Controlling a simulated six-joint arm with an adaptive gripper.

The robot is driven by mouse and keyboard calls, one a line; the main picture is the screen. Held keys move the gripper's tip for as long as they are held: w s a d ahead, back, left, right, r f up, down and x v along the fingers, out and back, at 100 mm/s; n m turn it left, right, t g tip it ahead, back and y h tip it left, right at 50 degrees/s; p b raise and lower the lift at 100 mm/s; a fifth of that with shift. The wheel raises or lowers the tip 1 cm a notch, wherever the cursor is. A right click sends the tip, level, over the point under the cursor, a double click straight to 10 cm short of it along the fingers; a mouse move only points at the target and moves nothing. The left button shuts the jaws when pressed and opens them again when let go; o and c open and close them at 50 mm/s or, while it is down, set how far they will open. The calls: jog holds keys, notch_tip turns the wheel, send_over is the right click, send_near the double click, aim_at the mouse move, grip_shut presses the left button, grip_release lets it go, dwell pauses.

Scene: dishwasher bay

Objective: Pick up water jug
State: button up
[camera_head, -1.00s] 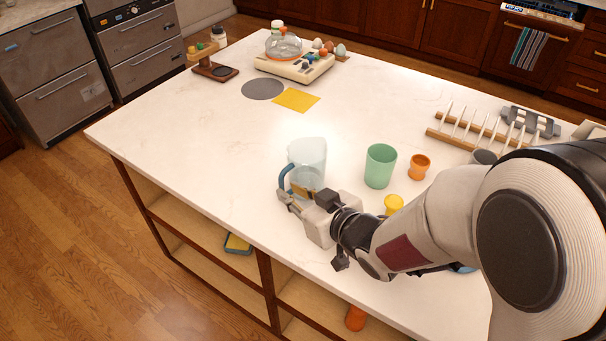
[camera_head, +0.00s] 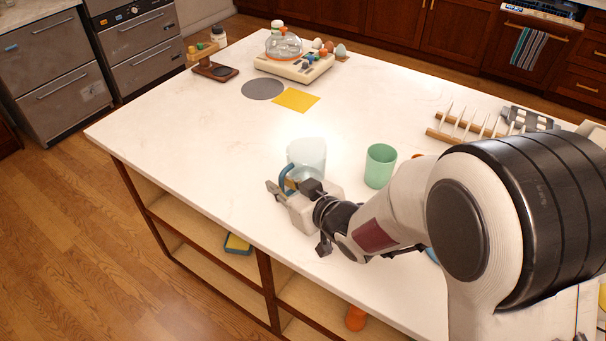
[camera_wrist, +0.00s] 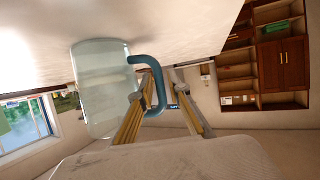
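The water jug (camera_head: 313,155) is a clear, pale vessel with a blue handle (camera_head: 285,180), upright near the front edge of the white countertop. My gripper (camera_head: 289,188) is open at the handle side of the jug. In the wrist view the jug (camera_wrist: 98,92) is at left, with its handle (camera_wrist: 150,60) reaching between the two spread fingers of my gripper (camera_wrist: 162,92). One finger is on the jug side of the handle's grip and the other is beyond it. I cannot tell whether either finger touches it.
A green cup (camera_head: 380,165) stands just right of the jug. A peg rack (camera_head: 465,128) is at the right back. A yellow square (camera_head: 296,99), a grey disc (camera_head: 263,88) and a cream appliance (camera_head: 295,66) are farther back. The countertop left of the jug is clear.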

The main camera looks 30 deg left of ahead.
jog(key=shift+c, duration=0.2)
grip_shut()
jog(key=shift+r, duration=0.3)
jog(key=shift+r, duration=4.6)
jog(key=shift+r, duration=0.15)
